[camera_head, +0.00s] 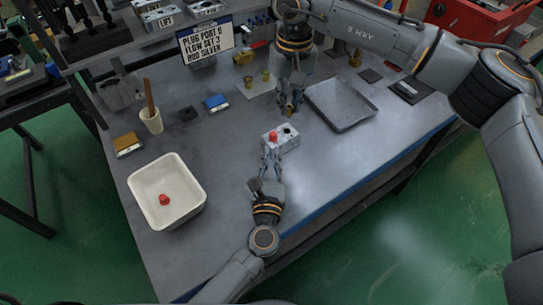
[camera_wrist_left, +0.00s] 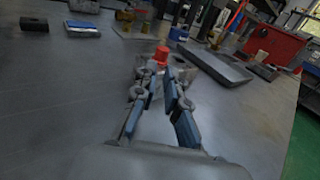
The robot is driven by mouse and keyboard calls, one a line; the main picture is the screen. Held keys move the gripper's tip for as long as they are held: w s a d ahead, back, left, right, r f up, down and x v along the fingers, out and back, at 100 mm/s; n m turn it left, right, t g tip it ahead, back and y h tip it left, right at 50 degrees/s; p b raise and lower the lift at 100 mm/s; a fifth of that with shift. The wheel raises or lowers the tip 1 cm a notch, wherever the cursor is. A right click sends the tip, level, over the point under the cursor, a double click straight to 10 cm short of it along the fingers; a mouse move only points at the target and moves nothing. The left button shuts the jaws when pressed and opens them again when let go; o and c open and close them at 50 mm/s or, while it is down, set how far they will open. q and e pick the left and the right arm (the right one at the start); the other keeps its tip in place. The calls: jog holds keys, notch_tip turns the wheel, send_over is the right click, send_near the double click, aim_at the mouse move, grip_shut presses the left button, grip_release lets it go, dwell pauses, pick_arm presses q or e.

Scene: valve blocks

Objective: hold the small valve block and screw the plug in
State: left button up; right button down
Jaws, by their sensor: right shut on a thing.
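The small valve block (camera_head: 287,141) is a light grey block on the table, with a red cap (camera_head: 273,135) on its top and a dark round port beside it. It also shows beyond my fingers in the left wrist view, where the red cap (camera_wrist_left: 162,54) stands out. My left gripper (camera_head: 270,151) is at the block's near side, its fingers apart; the left wrist view shows a gap between them (camera_wrist_left: 164,78). I cannot tell whether the tips touch the block. My right gripper (camera_head: 289,106) points down just behind the block, shut on a small brass-coloured plug (camera_head: 289,112), mostly hidden.
A white bin (camera_head: 143,190) holding a red cap (camera_head: 164,199) stands at the left front. A grey tray (camera_head: 341,105) lies right of the block. A sign (camera_head: 206,43) reads "PLUG PORT B, FLOW SET 3, ROD SILVER". Brass parts (camera_head: 266,75) stand on a mat behind.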

pick_arm(q)
jog(key=shift+o, duration=0.2)
jog(key=s, duration=1.2)
jog(key=shift+a, duration=0.15)
